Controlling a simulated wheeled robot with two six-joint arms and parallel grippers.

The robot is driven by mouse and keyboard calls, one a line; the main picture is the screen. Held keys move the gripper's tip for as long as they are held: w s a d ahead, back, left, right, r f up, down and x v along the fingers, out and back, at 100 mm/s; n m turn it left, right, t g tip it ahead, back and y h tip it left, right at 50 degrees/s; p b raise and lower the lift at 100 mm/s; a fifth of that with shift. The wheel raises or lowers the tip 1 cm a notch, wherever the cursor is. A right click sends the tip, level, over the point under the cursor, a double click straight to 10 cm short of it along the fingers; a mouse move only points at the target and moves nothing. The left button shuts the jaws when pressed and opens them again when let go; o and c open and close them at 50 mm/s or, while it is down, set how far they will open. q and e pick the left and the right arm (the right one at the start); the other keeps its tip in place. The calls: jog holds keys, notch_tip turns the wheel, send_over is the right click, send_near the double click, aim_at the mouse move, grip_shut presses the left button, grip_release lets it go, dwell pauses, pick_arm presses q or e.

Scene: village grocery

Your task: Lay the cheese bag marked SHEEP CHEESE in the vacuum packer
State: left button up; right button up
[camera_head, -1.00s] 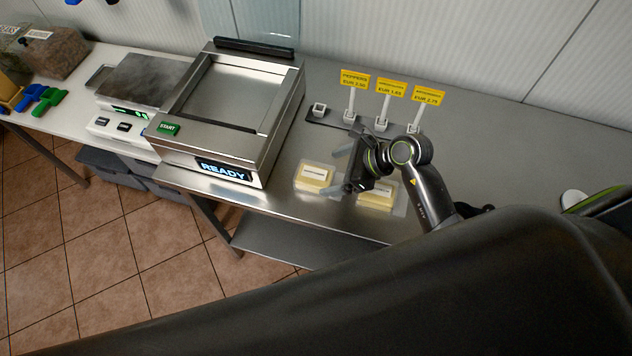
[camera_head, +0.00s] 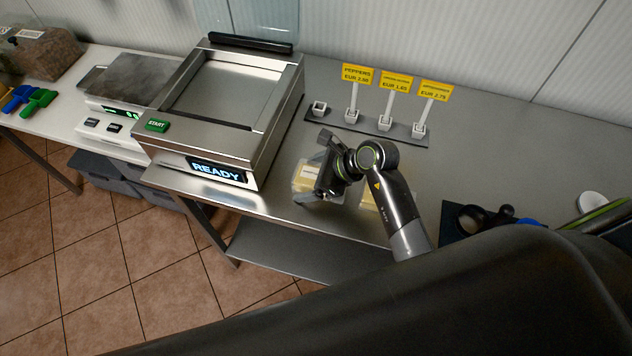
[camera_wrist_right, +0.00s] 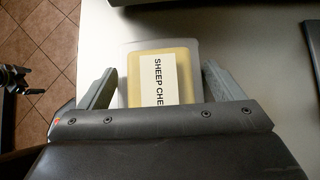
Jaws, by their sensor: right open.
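The cheese bag marked SHEEP CHEESE (camera_wrist_right: 170,72) lies flat on the steel counter, a yellow block in a clear bag with a white label. It shows partly in the head view (camera_head: 305,176), left of my right gripper. My right gripper (camera_head: 312,168) is open, above the bag; in the right wrist view its fingers (camera_wrist_right: 160,88) stand on either side of the bag, with the near part hidden by the gripper body. The vacuum packer (camera_head: 255,150) stands left of the bag, lid up, its chamber (camera_head: 220,95) empty, display reading READY.
A second cheese bag (camera_head: 370,197) lies right of the first, partly behind my right arm. A holder with yellow price signs (camera_head: 396,82) stands behind. A scale (camera_head: 120,100) is left of the packer. The counter's right back is clear.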

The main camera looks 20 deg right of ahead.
jog(key=c, duration=1.2)
jog(key=shift+r, duration=0.1)
